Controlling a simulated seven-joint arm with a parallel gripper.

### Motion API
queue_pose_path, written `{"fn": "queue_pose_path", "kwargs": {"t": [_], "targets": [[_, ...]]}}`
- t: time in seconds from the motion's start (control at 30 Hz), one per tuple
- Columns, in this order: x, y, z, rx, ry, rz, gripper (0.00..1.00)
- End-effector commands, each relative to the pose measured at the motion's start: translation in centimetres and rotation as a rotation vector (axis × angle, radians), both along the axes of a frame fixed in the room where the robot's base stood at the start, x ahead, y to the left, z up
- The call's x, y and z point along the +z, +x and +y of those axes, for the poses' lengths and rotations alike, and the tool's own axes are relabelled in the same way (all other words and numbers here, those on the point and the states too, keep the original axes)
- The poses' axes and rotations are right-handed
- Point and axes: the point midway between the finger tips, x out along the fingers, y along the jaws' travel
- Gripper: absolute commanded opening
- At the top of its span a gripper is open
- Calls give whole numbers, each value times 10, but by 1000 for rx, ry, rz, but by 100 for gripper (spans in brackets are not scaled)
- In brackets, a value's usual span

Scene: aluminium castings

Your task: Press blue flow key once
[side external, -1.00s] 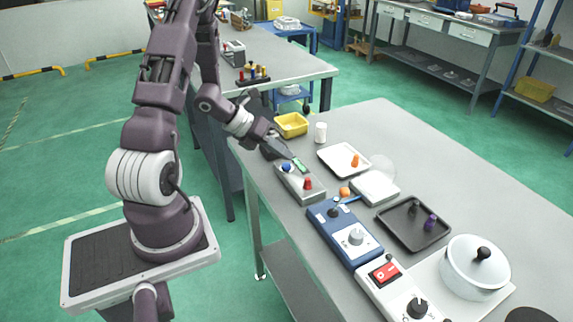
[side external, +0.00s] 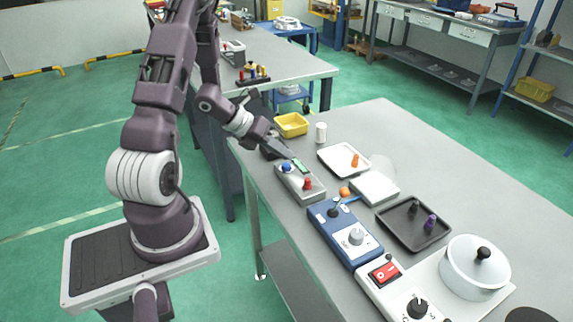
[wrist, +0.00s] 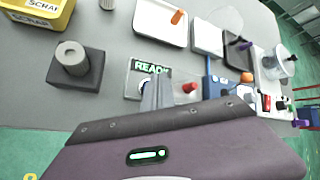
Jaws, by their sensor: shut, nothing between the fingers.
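The blue key (side external: 286,168) is a round knob on a grey box (side external: 313,194), beside a red key (side external: 308,183) and a small green display (side external: 301,166). In the wrist view the display reads READY (wrist: 150,68), and the red key (wrist: 190,87) shows right of my fingers. My gripper (side external: 291,155) is shut and empty, with its tips close above the blue key. It also shows in the wrist view (wrist: 158,92), where the fingers largely hide the blue key. I cannot tell whether the tips touch it.
A blue control box (side external: 343,238) and a white box with a red switch (side external: 384,273) stand in front. A white tray (side external: 326,154), a black tray (side external: 390,222) and a white pot (side external: 474,269) lie to the right. A yellow bin (side external: 291,124) stands behind.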

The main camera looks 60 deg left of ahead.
Motion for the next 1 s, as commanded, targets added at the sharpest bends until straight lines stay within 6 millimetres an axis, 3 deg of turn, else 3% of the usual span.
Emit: {"fn": "queue_pose_path", "kwargs": {"t": [1.0], "targets": [[-8, 0, 0, 1, -1, 0, 0]]}}
